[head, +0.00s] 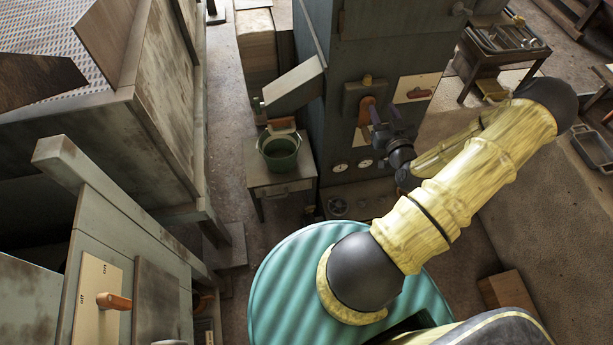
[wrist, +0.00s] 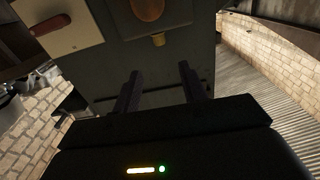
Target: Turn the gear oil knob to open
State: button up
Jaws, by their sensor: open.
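I cannot read any label naming the gear oil knob. My gripper (head: 384,118) is in front of this cabinet, close to the orange-red handle. In the wrist view my gripper (wrist: 160,80) is open, with nothing between its fingers.
A cream panel with a red handle (head: 418,93) is on the cabinet's right; round gauges (head: 340,166) sit lower down. A green bucket (head: 279,150) stands on a small table at left. Another lever (head: 114,301) is at lower left. A tool cart (head: 505,45) stands at upper right.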

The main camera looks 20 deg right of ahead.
jog(key=b+v, duration=0.1)
jog(key=v, duration=0.4)
jog(key=w+a+f+n+g+y+b, duration=0.4)
jog(key=w+a+f+n+g+b, duration=0.15)
jog(key=a+f+g+b, duration=0.35)
jog(key=s+a+f+m+g+b, duration=0.1)
jog(key=s+a+g+b, duration=0.1)
jog(key=a+b, duration=0.2)
jog(key=s+a+f+m+g+b, duration=0.1)
jog(key=a+b, duration=0.3)
jog(key=a, duration=0.6)
jog(key=shift+s+a+g, duration=0.35)
jog(key=shift+s+g, duration=0.1)
jog(key=shift+g, duration=0.25)
